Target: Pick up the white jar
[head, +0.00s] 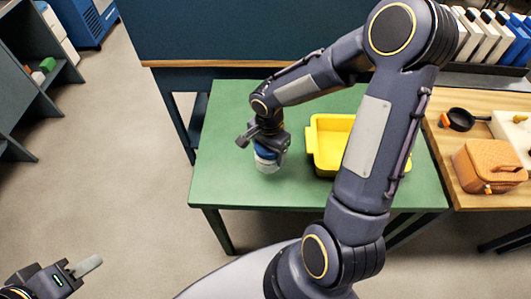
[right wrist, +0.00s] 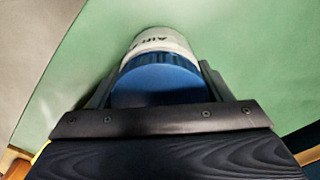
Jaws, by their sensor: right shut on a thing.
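The white jar (head: 266,163) with a blue lid is at the left part of the green table in the head view. My right gripper (head: 264,142) comes from above and is shut on it. In the right wrist view the jar (right wrist: 160,42) shows dark lettering, and its blue lid (right wrist: 156,84) sits between the two fingers. I cannot tell whether the jar's base touches the table. My left gripper (head: 84,268) is at the lower left of the head view, over the floor and away from the table. Its finger opening is unclear.
A yellow bin (head: 325,145) stands on the green table (head: 228,115) to the right of the jar, partly hidden by my right arm. A wooden table (head: 475,195) at the right bears a black pan (head: 460,119) and an orange-brown case (head: 490,165). Dark shelves (head: 30,90) stand at the left.

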